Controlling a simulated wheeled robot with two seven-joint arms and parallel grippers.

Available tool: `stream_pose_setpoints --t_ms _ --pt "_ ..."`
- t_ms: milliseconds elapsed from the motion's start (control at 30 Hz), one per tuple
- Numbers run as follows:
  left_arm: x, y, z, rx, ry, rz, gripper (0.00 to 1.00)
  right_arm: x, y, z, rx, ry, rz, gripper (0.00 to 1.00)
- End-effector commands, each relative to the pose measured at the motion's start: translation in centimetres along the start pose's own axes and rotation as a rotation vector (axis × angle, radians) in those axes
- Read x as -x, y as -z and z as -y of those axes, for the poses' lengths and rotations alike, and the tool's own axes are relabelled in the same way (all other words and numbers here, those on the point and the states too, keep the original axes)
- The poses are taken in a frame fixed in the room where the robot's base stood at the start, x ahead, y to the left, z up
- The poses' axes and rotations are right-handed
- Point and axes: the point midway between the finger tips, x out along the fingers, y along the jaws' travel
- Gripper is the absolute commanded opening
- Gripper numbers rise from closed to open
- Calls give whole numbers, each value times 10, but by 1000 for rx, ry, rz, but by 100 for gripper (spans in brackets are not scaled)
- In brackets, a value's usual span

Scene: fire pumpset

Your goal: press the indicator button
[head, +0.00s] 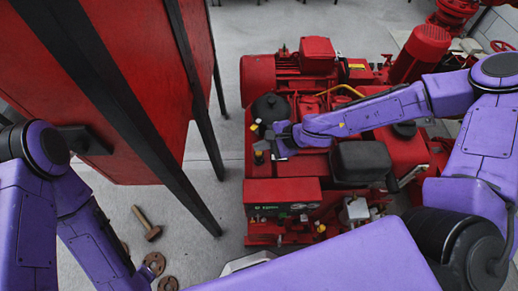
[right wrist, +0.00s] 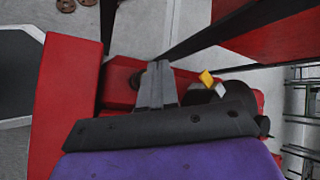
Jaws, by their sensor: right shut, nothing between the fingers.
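The red pumpset (head: 285,190) fills the middle of the head view. My right gripper (head: 272,146) reaches in from the right over its left side, near a round black part (head: 270,108). In the right wrist view its fingers (right wrist: 157,78) are together, with nothing between them, over a red surface (right wrist: 112,85). A small yellow and white fitting (right wrist: 208,79) is just right of the fingertips. I cannot make out for sure which part is the indicator button. Whether the fingertips touch anything is unclear. My left arm shows at the left, but its gripper is out of view.
A large red panel (head: 100,80) on black legs stands at the left, close to the pumpset. A hammer (head: 147,224) and round brown flanges (head: 155,262) lie on the grey floor. A black box (head: 360,161) sits on the pumpset below my right forearm.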

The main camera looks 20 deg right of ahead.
Motion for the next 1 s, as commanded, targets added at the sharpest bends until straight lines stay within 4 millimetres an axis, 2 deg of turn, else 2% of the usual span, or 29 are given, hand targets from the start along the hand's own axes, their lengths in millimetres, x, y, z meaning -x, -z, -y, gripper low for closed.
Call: stream_pose_setpoints --t_ms 267,733,1000 --pt "3 1 0 0 0 0 0 2 -2 2 0 0 0 0" --pt "45 19 4 0 0 0 0 35 -26 26 1 0 1 0" --pt "44 18 4 0 0 0 0 34 -25 25 0 0 1 0"
